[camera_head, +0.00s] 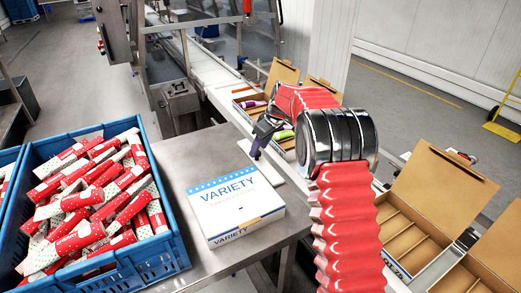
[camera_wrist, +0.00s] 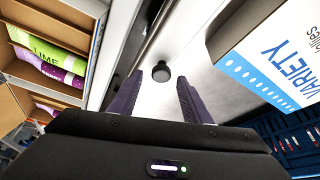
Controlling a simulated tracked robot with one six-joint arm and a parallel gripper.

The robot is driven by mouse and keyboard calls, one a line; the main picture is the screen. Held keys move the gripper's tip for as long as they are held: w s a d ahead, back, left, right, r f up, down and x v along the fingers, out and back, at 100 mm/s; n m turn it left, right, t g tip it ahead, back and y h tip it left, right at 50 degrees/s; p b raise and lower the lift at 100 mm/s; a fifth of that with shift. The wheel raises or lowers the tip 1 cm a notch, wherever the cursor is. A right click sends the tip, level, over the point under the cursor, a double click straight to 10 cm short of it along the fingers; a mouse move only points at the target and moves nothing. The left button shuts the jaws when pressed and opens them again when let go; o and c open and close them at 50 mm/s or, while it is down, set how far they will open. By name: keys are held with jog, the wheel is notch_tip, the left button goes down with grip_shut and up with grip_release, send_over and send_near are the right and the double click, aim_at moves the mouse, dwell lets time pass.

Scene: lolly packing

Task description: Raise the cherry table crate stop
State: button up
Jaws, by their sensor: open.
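A dark round knob (camera_wrist: 160,72), which looks like the crate stop, shows on a pale surface in the wrist view. My gripper (camera_wrist: 160,88) is open and empty, with its two purple fingers pointing at the knob. The knob appears between and just beyond the fingertips; I cannot tell the exact gap or whether it is raised. In the head view my gripper (camera_head: 257,148) is over the table's right edge by the conveyor. I cannot make out the knob there. The blue crate (camera_head: 174,250) of red cherry lolly packs stands on the left of the steel table (camera_head: 185,168).
A white and blue VARIETY box (camera_head: 235,207) lies near my gripper on the table. It fills the wrist view's right side (camera_wrist: 270,60). Open cardboard cartons (camera_head: 404,240) line the conveyor. One carton (camera_wrist: 28,75) holds lime and purple packs.

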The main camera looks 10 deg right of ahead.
jog(key=shift+x, duration=1)
jog(key=shift+c, duration=0.6)
